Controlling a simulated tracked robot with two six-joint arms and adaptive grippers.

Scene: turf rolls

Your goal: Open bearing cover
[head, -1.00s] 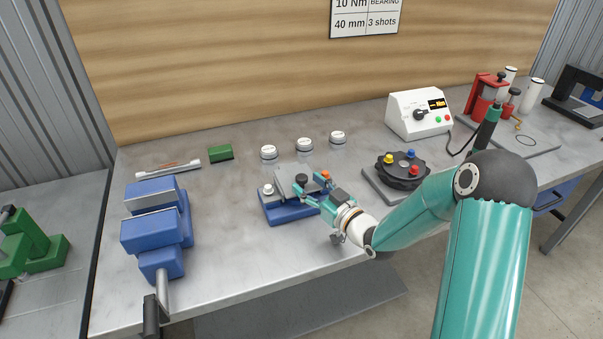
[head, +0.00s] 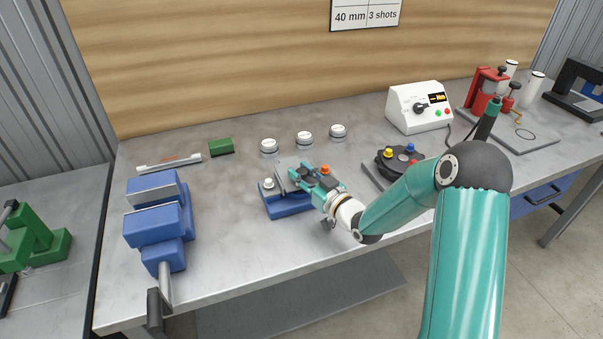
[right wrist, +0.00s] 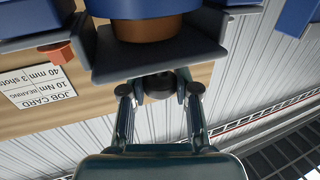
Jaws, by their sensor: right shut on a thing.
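The bearing housing has a blue base (head: 291,206) near the middle of the bench, with a grey cover plate (head: 284,182) above it. A white knob (head: 268,184) and an orange-red one (head: 325,169) stand at its sides. My right gripper (head: 310,178) reaches in from the right over the cover. In the right wrist view my right gripper (right wrist: 159,92) is shut on the cover's dark knob (right wrist: 158,86); the head view hides this knob. The wrist view also shows the grey cover (right wrist: 160,66) and a brown round part (right wrist: 147,27) against the blue. My left gripper is out of view.
A blue vise (head: 152,228) stands to the left. Several white-topped cylinders (head: 304,139) and a green block (head: 221,147) lie behind. A black disc with coloured knobs (head: 394,166) and a white control box (head: 419,108) are to the right. The bench front is clear.

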